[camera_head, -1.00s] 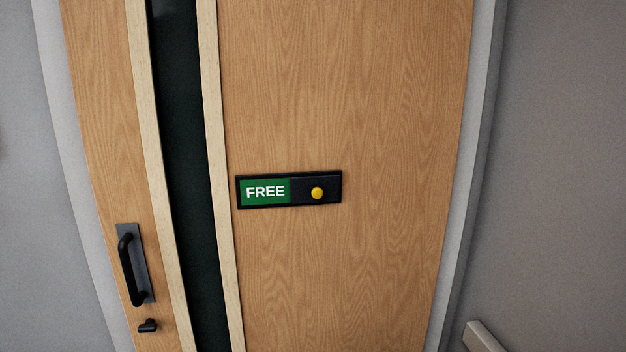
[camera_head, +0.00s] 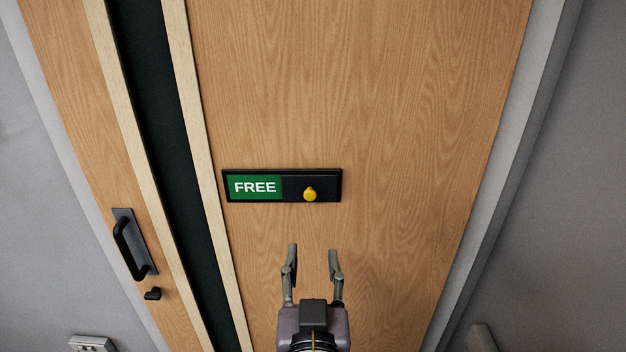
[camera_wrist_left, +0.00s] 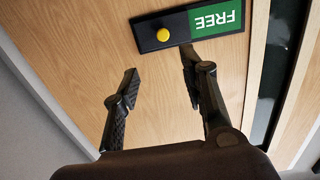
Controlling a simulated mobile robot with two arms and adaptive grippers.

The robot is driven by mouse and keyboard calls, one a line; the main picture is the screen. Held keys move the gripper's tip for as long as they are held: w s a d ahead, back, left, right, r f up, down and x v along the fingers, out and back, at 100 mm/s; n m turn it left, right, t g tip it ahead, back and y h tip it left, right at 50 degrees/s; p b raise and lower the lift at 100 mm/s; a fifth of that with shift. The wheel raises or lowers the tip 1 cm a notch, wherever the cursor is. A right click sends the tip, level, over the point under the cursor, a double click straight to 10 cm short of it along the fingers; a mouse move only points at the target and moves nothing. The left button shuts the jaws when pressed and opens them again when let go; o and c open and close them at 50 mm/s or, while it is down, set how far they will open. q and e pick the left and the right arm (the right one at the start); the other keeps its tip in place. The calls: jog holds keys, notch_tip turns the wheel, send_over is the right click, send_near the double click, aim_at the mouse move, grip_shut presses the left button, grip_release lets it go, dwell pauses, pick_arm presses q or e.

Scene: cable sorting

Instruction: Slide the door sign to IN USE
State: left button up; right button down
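The door sign (camera_head: 328,177) is a black frame on the wooden door. Its left part shows a green panel reading FREE (camera_head: 255,187), and a yellow knob (camera_head: 309,194) sits on the black slider at the right. In the left wrist view the sign is upside down, with the yellow knob (camera_wrist_left: 163,34) near the top. My left gripper (camera_head: 314,248) is open and empty, below the sign and apart from the knob in the head view. Its fingers (camera_wrist_left: 160,62) point toward the sign in the left wrist view. My right gripper is not in view.
A black door handle (camera_head: 130,245) with a small latch (camera_head: 153,294) below it is at the left. A dark glass strip (camera_head: 150,90) runs down the door. A white wall fitting (camera_head: 90,343) is at the lower left. The door surface around the sign is clear.

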pick_arm(q)
jog(key=p, duration=0.1)
send_near(310, 196)
jog(key=w, duration=0.9)
jog(key=shift+w, duration=0.2)
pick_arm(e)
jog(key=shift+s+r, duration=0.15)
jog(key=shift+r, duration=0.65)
pick_arm(q)
jog(key=shift+c, duration=0.4)
jog(key=c, duration=0.8)
grip_shut()
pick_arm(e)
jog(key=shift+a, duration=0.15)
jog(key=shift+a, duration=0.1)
